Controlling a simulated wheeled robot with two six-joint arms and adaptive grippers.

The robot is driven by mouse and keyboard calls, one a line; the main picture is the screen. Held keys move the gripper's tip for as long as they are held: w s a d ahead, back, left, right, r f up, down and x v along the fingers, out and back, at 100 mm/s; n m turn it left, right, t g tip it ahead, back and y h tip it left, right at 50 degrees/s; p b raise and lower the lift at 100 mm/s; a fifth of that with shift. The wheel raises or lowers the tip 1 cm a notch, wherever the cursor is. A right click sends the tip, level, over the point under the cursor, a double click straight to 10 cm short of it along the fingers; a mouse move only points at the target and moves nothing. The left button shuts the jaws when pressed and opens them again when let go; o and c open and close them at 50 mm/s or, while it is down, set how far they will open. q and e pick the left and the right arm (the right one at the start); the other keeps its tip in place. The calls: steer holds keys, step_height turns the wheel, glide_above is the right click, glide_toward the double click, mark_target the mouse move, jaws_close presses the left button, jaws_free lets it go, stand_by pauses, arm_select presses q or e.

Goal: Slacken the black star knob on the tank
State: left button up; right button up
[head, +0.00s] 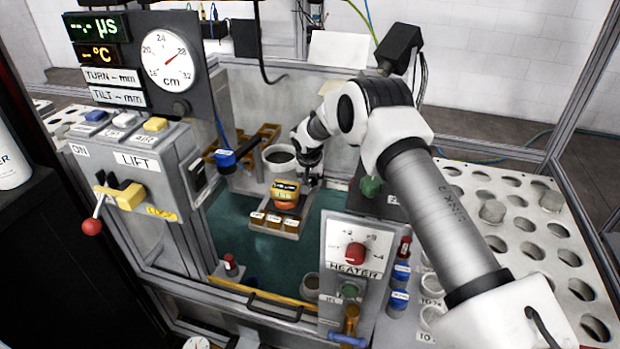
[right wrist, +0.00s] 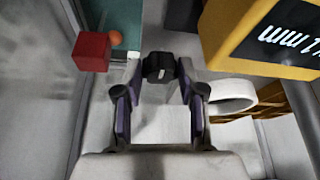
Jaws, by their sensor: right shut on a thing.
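The black star knob (right wrist: 159,67) sits between the fingertips of my right gripper (right wrist: 158,80) in the right wrist view, and the fingers touch it on both sides. In the head view my right gripper (head: 309,168) reaches down at the back of the tank (head: 262,258), where the knob is hidden behind it. My right gripper is shut on the knob. The knob's turn cannot be judged. My left gripper is not in view.
A yellow gauge with a display (right wrist: 262,35) is close by at upper right in the wrist view; a red block (right wrist: 91,51) is at upper left. A white pot (head: 281,157) stands beside the gripper. The lift box (head: 140,165) and heater panel (head: 353,250) flank the tank.

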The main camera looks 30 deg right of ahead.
steer(key=shift+f+n+y, duration=0.1)
steer(key=shift+n+y, duration=0.2)
steer(key=shift+n, duration=0.7)
steer(key=shift+d+n+t+y+b, duration=0.1)
steer(key=shift+n+t+y+b, duration=0.35)
steer(key=shift+n, duration=0.45)
steer(key=n+b, duration=0.2)
steer(key=shift+n+y, duration=0.3)
steer(key=shift+y, duration=0.05)
steer(key=shift+n+b, duration=0.4)
steer(key=shift+b, duration=0.1)
steer(key=o, duration=1.1)
steer(key=v, duration=1.2)
steer(key=shift+d, duration=0.25)
